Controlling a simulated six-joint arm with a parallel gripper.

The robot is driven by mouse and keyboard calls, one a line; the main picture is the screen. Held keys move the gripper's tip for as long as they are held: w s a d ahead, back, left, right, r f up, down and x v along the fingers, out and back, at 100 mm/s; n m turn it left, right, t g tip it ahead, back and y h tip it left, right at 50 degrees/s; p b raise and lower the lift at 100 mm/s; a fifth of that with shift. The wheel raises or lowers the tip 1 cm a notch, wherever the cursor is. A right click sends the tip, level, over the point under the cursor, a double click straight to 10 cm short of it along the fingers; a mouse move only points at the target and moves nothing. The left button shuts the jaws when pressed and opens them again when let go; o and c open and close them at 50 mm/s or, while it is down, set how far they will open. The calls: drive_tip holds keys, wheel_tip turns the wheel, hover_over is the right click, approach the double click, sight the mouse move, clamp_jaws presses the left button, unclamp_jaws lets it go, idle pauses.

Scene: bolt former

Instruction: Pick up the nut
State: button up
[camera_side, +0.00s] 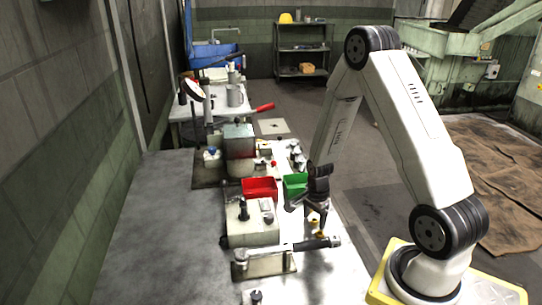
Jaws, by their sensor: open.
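My gripper (309,212) hangs pointing down over the right edge of the workbench, in front of the green bin. Its fingers are spread apart and nothing shows between them. A small yellow, brass-like piece (318,234) stands just below the fingers, near the end of a long tool handle. It may be the nut, but it is too small to tell its shape. I cannot tell whether the fingers touch it.
A green bin (294,182) and a red bin (260,187) sit close behind my gripper. A grey block (251,228) with dark knobs stands to the left. A long-handled tool (315,244) lies in front. The bench's left side (165,230) is clear.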

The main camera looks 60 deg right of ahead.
idle(0.3)
clamp_jaws()
drive_tip(key=shift+r, duration=0.15)
wheel_tip(320, 180, up, 10)
idle(0.9)
drive_tip(key=shift+w, duration=0.1)
idle(0.4)
drive_tip(key=w+a+r+n, duration=0.2)
drive_tip(key=w+a, duration=0.2)
drive_tip(key=w, duration=0.1)
drive_tip(key=w+a+r+n, duration=0.2)
drive_tip(key=w+a+r, duration=0.1)
drive_tip(key=w+a, duration=0.1)
drive_tip(key=w+a+r+n, duration=0.2)
drive_tip(key=w+a+r, duration=0.1)
drive_tip(key=w+a, duration=0.2)
drive_tip(key=shift+w+a+r, duration=0.1)
drive_tip(key=shift+w+a, duration=0.2)
drive_tip(key=shift+a, duration=0.3)
